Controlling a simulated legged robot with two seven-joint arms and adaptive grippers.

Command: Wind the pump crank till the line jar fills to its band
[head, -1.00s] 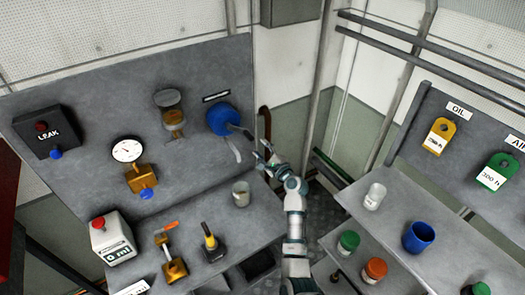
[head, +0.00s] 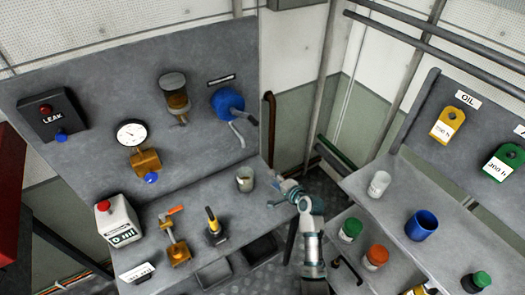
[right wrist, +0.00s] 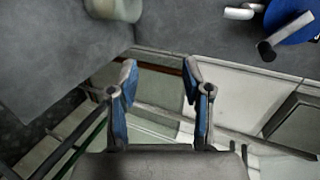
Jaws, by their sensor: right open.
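The blue pump (head: 229,102) is on the upright grey panel, with a grey crank arm in front and a grey spout-like part below it. The pump and its grey handle (right wrist: 270,45) show at the upper right of the right wrist view. The line jar (head: 174,88) hangs on the panel left of the pump, with amber liquid low in it; its band is too small to make out. My right gripper (head: 279,192) is open and empty, below and right of the pump, apart from the crank. Its open fingers (right wrist: 160,76) show in the right wrist view. My left gripper is out of view.
A gauge (head: 131,134), a LEAK box (head: 50,117) and a white can (head: 117,220) are further left. A right-hand shelf holds a blue cup (head: 421,225) and a clear jar (head: 379,184).

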